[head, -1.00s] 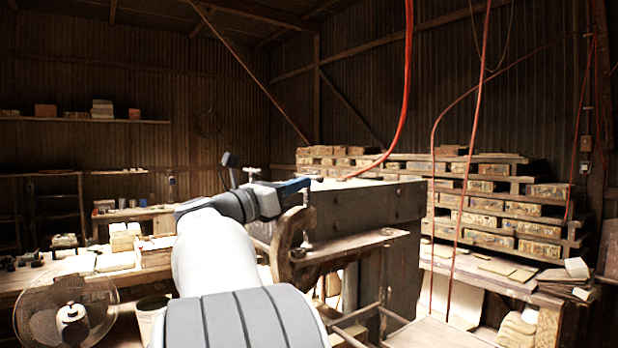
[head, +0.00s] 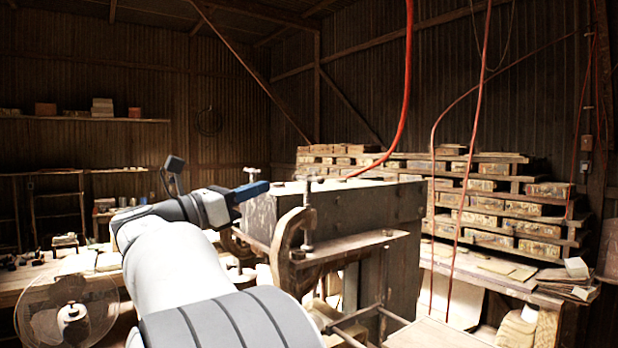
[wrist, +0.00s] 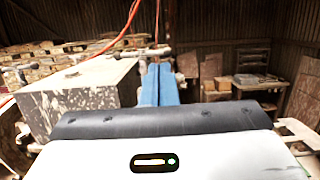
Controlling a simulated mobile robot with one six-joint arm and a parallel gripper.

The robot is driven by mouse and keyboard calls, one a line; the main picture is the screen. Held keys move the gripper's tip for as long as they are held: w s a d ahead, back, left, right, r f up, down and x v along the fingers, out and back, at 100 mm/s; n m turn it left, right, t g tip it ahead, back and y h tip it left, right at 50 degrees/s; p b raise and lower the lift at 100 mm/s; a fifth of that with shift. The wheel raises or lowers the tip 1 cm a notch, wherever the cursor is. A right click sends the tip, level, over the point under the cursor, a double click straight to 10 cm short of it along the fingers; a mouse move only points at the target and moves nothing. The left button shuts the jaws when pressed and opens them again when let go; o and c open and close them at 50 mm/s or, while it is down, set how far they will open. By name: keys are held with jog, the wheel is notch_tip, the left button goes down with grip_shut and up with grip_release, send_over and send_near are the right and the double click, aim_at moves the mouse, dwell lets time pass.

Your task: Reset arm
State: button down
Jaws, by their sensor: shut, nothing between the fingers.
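My gripper (head: 254,190) has blue fingers and shows in the middle of the head view, in front of the left end of the press's big dark box (head: 365,212). The fingers lie together with nothing between them. In the wrist view my gripper (wrist: 160,68) points away from the camera, its two blue fingers side by side and closed. The speckled top and side of the box (wrist: 85,90) lie to the left of the fingers there. A rusty curved clamp frame (head: 291,240) stands to the right of and below the gripper in the head view.
A fan (head: 70,312) stands at the lower left before a cluttered workbench (head: 40,283). Stacked tile moulds (head: 485,203) fill shelves at the right. Red hoses (head: 405,80) hang near the box. Open air lies above and left of the gripper.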

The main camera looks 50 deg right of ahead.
jog(key=shift+a+f, duration=0.1)
jog(key=shift+a, duration=0.05)
dwell(0.5)
jog(key=s+a+f+m+t+y+b, duration=0.1)
jog(key=a+f+m+t+y, duration=0.25)
jog(key=f, duration=0.85)
jog(key=s+a+f+t+y+b, duration=0.25)
jog(key=a+f+y, duration=0.3)
jog(key=f, duration=0.55)
jog(key=s+a+f+m+t+y, duration=0.2)
jog(key=a+f+m+y, duration=0.3)
jog(key=a+f, duration=0.5)
jog(key=s+a+f+m+t+y+b, duration=0.1)
jog(key=s+a+f+m+y, duration=0.3)
jog(key=a+f, duration=0.6)
jog(key=shift+a+f+m+t+y, duration=0.25)
jog(key=shift+a+m+t+y, duration=0.15)
jog(key=shift+a+m+y, duration=0.6)
